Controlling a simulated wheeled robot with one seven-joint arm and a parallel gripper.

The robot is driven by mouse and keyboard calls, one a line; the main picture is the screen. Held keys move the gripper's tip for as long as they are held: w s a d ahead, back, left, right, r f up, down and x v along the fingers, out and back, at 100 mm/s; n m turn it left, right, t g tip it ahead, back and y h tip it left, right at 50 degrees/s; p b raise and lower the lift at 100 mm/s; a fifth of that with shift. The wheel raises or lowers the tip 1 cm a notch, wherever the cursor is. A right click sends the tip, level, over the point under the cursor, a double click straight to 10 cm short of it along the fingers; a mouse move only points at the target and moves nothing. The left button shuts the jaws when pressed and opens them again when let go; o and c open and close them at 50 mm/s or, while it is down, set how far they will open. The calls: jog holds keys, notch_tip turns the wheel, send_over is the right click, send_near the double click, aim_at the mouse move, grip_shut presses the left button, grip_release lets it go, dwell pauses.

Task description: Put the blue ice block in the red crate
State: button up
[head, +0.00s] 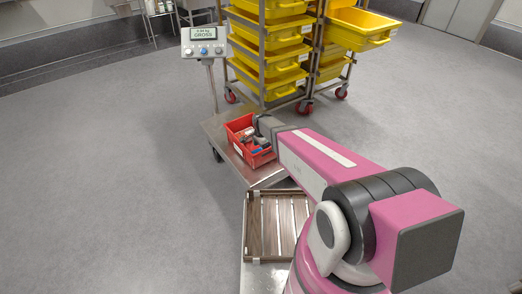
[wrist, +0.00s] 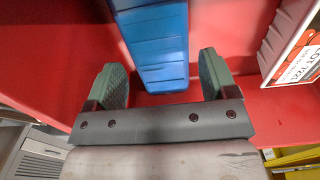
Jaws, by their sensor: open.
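The red crate (head: 262,160) stands on a low metal platform in the head view, with my gripper (head: 257,138) at it. Its red surface (wrist: 225,25) fills much of the wrist view. The blue ice block (wrist: 155,45) lies between the two green-padded fingers of my gripper (wrist: 162,85), which are open with gaps on both sides. The block appears to be inside the crate; whether it rests on the floor is hidden. A small blue patch shows in the crate in the head view, partly covered by my gripper.
A white item with a red label (wrist: 295,50) is at the right in the wrist view. A wooden slatted tray (head: 250,225) lies nearer to me. A scale display on a post (head: 204,48) and racks of yellow bins (head: 270,60) stand behind. Floor at left is clear.

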notch_tip(320, 180, up, 11)
jog(key=s+d+r+n, duration=0.4)
jog(key=s+d+n, duration=0.1)
jog(key=s+d, duration=0.3)
jog(key=s+d+r+n, duration=0.4)
jog(key=s+d+n, duration=0.2)
jog(key=s+d, duration=0.3)
jog(key=shift+s+d+r, duration=0.25)
jog(key=shift+d+r, duration=0.15)
jog(key=shift+d, duration=0.2)
jog(key=shift+c, duration=0.4)
